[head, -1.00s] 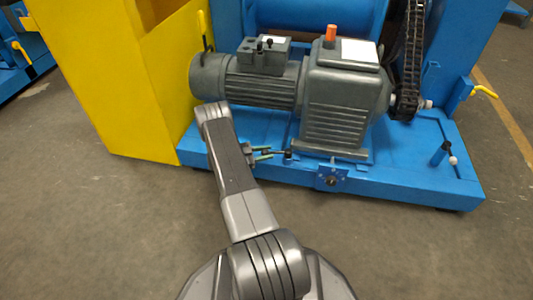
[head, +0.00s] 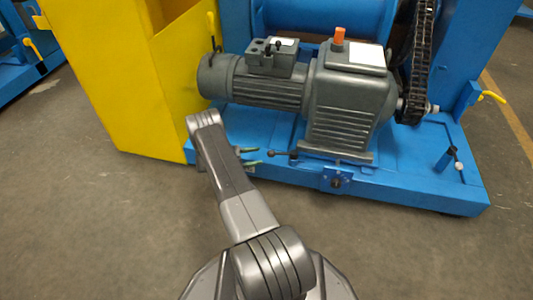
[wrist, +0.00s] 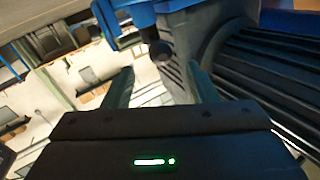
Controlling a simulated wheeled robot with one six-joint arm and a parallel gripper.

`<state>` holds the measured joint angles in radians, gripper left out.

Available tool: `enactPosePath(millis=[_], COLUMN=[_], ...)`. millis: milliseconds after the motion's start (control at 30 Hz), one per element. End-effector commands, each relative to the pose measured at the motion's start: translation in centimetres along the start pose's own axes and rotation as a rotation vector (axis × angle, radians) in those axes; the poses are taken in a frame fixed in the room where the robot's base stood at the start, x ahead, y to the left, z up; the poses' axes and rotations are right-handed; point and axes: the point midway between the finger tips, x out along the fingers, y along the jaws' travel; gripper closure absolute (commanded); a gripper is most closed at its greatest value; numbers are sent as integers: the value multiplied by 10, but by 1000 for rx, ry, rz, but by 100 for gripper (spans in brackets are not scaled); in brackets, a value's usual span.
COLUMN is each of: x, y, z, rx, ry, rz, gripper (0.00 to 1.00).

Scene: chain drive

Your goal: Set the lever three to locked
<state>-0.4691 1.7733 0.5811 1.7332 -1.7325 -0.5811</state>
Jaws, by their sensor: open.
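A small dark lever (head: 280,154) with a round knob sticks out to the left from the base below the gearbox, roughly level. Its dark end shows in the wrist view (wrist: 160,51), ahead of and between the fingertips. My gripper (head: 257,157) is open, with its greenish fingers just left of the knob and apart from it. In the wrist view my gripper (wrist: 163,84) has nothing between its fingers. No number or locked mark is legible, so I cannot tell which lever is lever three.
The grey motor and gearbox (head: 345,100) stand on a blue base (head: 420,185). A blue plate with a dark knob (head: 337,180) is at its front edge. Other levers are yellow at left (head: 211,26) and right (head: 493,96), and black with a pale ball (head: 455,157). Floor in front is clear.

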Motion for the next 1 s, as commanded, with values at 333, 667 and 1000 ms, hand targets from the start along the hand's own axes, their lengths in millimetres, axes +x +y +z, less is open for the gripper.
enactPosePath(millis=[333, 667, 1000], x=[-57, -63, -39], y=[0, 0, 21], z=[0, 0, -11], rx=[1, 0, -16], ry=[0, 0, 95], rz=[0, 1, -134], gripper=[48, 48, 100])
